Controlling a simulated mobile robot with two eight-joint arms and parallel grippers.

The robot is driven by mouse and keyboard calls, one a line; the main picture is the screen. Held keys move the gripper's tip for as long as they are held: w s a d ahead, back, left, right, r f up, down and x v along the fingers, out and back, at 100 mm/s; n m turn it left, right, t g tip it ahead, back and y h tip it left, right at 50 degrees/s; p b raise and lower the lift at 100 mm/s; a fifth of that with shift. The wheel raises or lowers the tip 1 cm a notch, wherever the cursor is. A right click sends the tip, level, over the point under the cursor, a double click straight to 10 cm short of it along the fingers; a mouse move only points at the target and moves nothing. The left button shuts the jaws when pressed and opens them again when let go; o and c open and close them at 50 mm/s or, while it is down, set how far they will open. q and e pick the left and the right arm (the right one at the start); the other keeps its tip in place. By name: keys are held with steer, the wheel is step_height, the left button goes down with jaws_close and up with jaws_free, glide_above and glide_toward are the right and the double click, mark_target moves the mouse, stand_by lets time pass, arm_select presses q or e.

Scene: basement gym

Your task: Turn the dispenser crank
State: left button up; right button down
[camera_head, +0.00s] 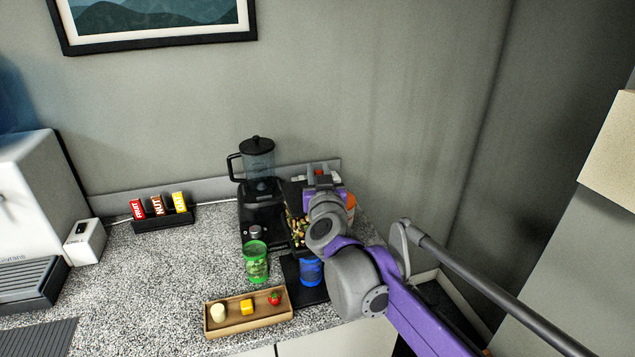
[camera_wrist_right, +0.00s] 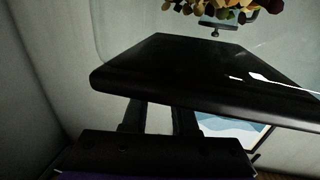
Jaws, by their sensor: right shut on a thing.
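The dispenser (camera_head: 298,228) stands at the right end of the counter, with mixed nuts or snacks in its clear body and a black top (camera_head: 291,192). My right gripper (camera_head: 320,178) is at its upper part. In the right wrist view a wide black slab (camera_wrist_right: 190,75), apparently that top, crosses in front of my two fingers (camera_wrist_right: 158,118) and hides their tips. The gripper is shut on this part. The snack pieces (camera_wrist_right: 225,10) show at the upper edge there. I cannot make out the crank for sure. A blue cup (camera_head: 311,270) stands on the black base. My left gripper is not in view.
A black blender (camera_head: 262,205) stands left of the dispenser, with a green cup (camera_head: 256,265) in front. A wooden tray (camera_head: 222,330) with small food pieces lies at the front edge. A bar rack (camera_head: 165,221) stands farther left. The wall is close at right.

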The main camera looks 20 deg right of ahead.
steer(key=h+b, duration=0.1)
steer(key=m+h+b, duration=0.1)
steer(key=b, duration=0.1)
steer(key=shift+s+f, duration=0.2)
steer(key=shift+f, duration=0.05)
steer(key=shift+s+d+r+m+g+h+b, duration=0.15)
steer(key=shift+m+g+h+b, duration=0.3)
steer(key=shift+m+h, duration=0.35)
steer(key=shift+s+r+m+g+h+p, duration=0.1)
steer(key=shift+s+m+g+h+p, duration=0.1)
steer(key=shift+m+g+h, duration=0.3)
steer(key=shift+s+m+g+h+p, duration=0.1)
steer(key=shift+m+h+p, duration=0.1)
steer(key=shift+h, duration=0.5)
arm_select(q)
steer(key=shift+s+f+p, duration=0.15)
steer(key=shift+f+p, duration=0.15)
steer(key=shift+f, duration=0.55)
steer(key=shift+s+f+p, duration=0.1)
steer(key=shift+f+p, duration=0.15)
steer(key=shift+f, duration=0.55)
arm_select(e)
steer(key=shift+s+d+m+g+h, duration=0.1)
steer(key=shift+s+m+g+h, duration=0.1)
steer(key=shift+m+g+h, duration=0.55)
steer(key=shift+s+d+m+g+h, duration=0.1)
steer(key=shift+s+m+g+h, duration=0.1)
steer(key=shift+m+g+h, duration=0.5)
steer(key=shift+h, duration=0.25)
